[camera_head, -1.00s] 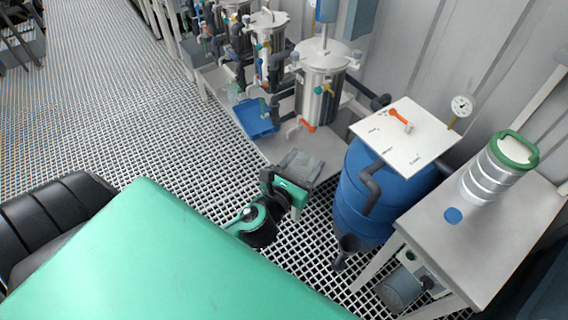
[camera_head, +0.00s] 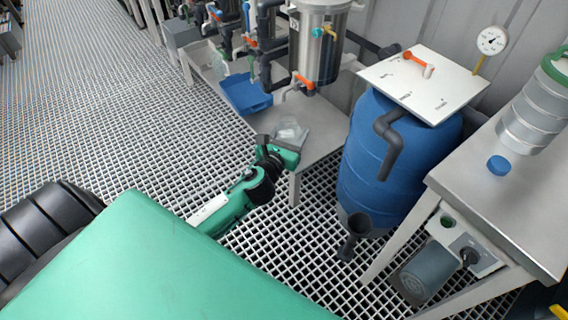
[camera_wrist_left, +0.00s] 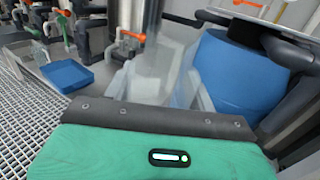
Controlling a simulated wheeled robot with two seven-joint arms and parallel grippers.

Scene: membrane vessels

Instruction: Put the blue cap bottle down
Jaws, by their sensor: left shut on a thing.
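A clear, see-through bottle (camera_head: 290,128) is in my left gripper (camera_head: 288,139), over the low grey metal shelf (camera_head: 322,132). It also shows, faint, in the left wrist view (camera_wrist_left: 158,72), between the pale fingers. My left gripper is shut on it. I cannot tell whether its base touches the shelf, and I see no cap on it. A blue cap (camera_head: 498,165) lies on the grey side table (camera_head: 465,195) at the right. My right gripper is not in view.
A blue tray (camera_head: 246,96) lies on the shelf, behind the bottle; it shows in the wrist view too (camera_wrist_left: 66,75). A steel vessel (camera_head: 318,45) with orange-handled valves stands behind. A blue barrel (camera_head: 385,165) with a white lid stands to the right. Open grating floor lies left.

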